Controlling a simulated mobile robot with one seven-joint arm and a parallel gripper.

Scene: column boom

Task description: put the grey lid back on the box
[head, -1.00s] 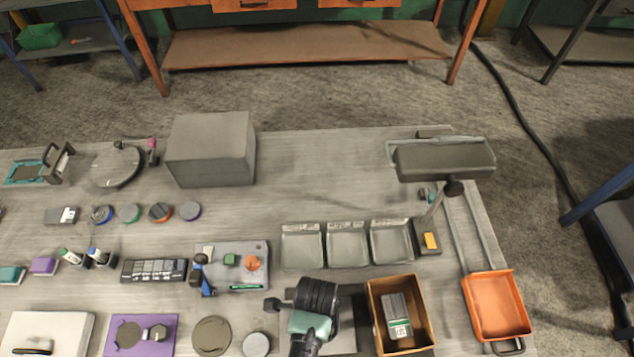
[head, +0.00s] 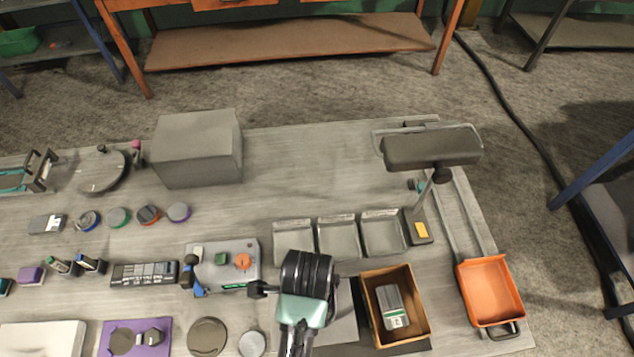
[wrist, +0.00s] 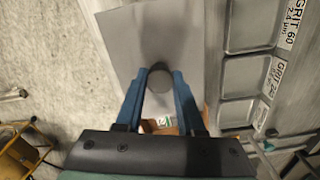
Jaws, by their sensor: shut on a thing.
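My gripper (wrist: 160,73) is shut on the round dark knob of the grey lid (wrist: 190,35), both blue fingers beside the knob in the wrist view. The lid is a flat grey plate. In the head view part of the lid (head: 342,328) shows right of my wrist, left of the box; my arm hides the rest and the fingers. The open brown box (head: 372,318) stands at the front right with a grey device (head: 392,305) inside. In the wrist view a bit of the box and the device's label (wrist: 160,122) show between the fingers, past the lid's edge.
Three grey trays (head: 338,238) lie behind the box. A lamp (head: 432,147) on a stand rises behind them. An orange tray (head: 488,290) is to the right. A control panel (head: 225,265) is left of my wrist. Bare table lies behind the trays.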

